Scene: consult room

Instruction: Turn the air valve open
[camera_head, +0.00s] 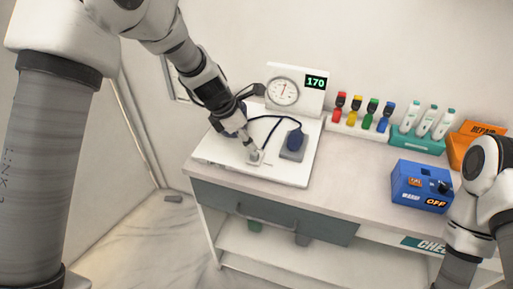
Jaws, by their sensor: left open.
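A blood-pressure unit with a white base plate (225,152) stands on the left part of the counter. Its upright panel holds a round gauge (284,92) and a display (315,82) reading 170. A blue bulb (294,140) rests in a grey holder, with a dark tube curving towards the left. My left gripper (250,146) points down over the base plate, left of the bulb, and is open. A small pale piece (255,158) at its fingertips may be the air valve; I cannot tell whether they touch. My right arm shows at the right edge, its gripper out of view.
Several coloured-top bottles (356,112) stand in a rack at the back. A teal tray (415,141) holds white devices. A blue box (420,185) marked OFF and an orange box (464,146) are at the right. The counter's middle front is clear.

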